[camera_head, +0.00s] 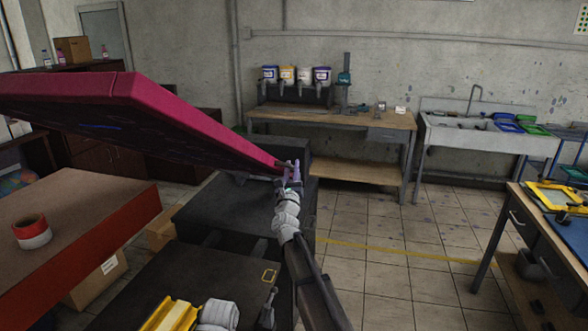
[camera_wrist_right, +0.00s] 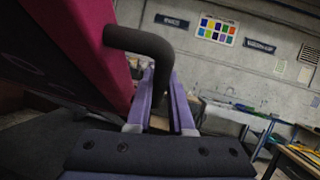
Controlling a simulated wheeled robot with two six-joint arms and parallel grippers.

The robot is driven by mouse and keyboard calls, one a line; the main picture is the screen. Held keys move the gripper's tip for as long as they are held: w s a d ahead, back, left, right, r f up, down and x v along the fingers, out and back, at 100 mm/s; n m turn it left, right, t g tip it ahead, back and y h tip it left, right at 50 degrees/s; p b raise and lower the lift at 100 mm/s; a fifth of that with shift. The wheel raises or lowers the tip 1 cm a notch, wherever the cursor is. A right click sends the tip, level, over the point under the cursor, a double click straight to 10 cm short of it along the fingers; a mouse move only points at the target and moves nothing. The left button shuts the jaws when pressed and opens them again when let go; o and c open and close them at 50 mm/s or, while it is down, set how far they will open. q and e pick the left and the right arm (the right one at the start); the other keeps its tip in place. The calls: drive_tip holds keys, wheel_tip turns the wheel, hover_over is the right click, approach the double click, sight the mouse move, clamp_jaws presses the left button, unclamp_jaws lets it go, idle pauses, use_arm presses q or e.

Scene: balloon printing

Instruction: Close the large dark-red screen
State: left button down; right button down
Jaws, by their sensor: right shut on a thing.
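The large dark-red screen (camera_head: 185,119) is tilted up across the left of the head view, with its dark underside facing down over a black table surface. My right gripper (camera_head: 290,170) is at the screen's right corner. In the right wrist view, its purple fingers (camera_wrist_right: 166,100) are shut on the screen's black handle (camera_wrist_right: 148,46), which bends out from the red frame (camera_wrist_right: 100,40). The left gripper's fingers do not show clearly.
A workbench (camera_head: 335,118) and a sink (camera_head: 480,130) stand at the back. A right-hand table (camera_head: 520,205) holds yellow frames. The tiled floor between is clear.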

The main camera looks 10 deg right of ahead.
drive_tip(key=s+a+f+t+b, duration=0.1)
drive_tip(key=s+f+b, duration=0.2)
drive_tip(key=f+b, duration=0.4)
drive_tip(key=shift+s+a+b, duration=0.3)
drive_tip(key=shift+a+b, duration=0.1)
drive_tip(key=shift+b, duration=0.1)
drive_tip(key=c, duration=0.8)
unclamp_jaws()
drive_tip(key=b+v, duration=0.3)
drive_tip(key=v, duration=0.4)
drive_tip(key=shift+s+f+b, duration=0.25)
drive_tip(key=shift+s+b, duration=0.05)
